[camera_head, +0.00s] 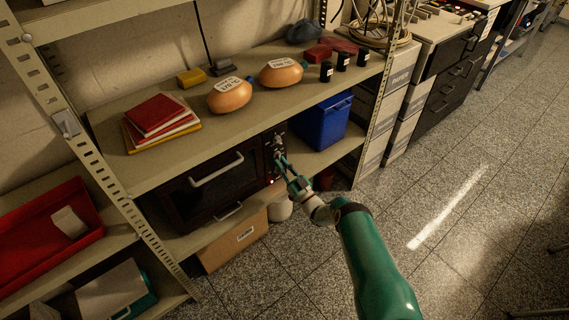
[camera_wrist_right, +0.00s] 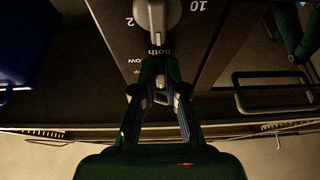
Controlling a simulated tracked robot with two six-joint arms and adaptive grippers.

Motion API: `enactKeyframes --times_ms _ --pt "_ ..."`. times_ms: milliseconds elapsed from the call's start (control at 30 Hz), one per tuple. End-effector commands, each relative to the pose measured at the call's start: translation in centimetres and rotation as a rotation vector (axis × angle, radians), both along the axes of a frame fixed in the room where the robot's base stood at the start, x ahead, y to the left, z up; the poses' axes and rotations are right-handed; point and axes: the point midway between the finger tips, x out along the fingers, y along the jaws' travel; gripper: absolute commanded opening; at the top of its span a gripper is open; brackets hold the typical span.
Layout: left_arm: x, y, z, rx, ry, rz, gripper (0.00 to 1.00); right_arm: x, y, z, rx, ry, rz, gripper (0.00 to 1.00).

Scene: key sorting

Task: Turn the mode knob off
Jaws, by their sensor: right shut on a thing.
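A dark oven (camera_head: 205,190) stands on the middle shelf, with its control panel (camera_head: 268,153) at its right end. My right gripper (camera_head: 280,158) reaches the panel from the front right. In the right wrist view my right gripper (camera_wrist_right: 159,75) has its fingertips close together at the panel, shut on what appears to be the mode knob, which the fingers mostly hide. Beside the fingertips the print "both" and "low" shows. A second, grey knob (camera_wrist_right: 157,12) with a dial marked 2 and 10 is just beyond them, apart from the fingers. My left gripper is not in view.
A blue bin (camera_head: 322,122) stands right of the oven on the same shelf. The shelf above (camera_head: 185,140) holds orange packages, books and dark jars. A shelf post (camera_head: 380,100) stands to the right. The oven door handle (camera_head: 217,169) sticks out left of the panel. The floor in front is clear.

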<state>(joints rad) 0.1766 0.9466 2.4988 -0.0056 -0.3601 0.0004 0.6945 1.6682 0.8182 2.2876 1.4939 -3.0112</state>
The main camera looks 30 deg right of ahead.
Motion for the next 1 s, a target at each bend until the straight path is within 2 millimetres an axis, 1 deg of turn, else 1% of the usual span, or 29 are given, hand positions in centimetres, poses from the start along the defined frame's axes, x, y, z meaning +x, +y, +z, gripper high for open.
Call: enactKeyframes --times_ms 33,333,367,400,467,500,1000 --pt "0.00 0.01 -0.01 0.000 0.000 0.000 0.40 0.48 -0.04 0.30 -0.007 0.002 -0.003 0.00" --pt "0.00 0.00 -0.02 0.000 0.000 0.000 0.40 0.53 -0.21 0.45 -0.007 0.000 -0.006 0.00" --pt "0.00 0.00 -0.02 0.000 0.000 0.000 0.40 0.53 -0.22 0.46 -0.007 0.000 -0.006 0.16" --pt "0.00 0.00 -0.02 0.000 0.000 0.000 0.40 0.54 -0.24 0.48 -0.008 0.000 -0.007 0.23" --pt "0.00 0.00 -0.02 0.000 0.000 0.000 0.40 0.53 -0.23 0.48 -0.008 0.000 -0.007 0.33" --pt "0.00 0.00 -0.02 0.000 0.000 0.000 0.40 0.52 -0.22 0.46 -0.008 0.000 -0.007 0.36" --pt "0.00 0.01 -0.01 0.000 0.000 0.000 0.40 0.25 -0.17 0.07 -0.004 0.005 -0.005 0.36"
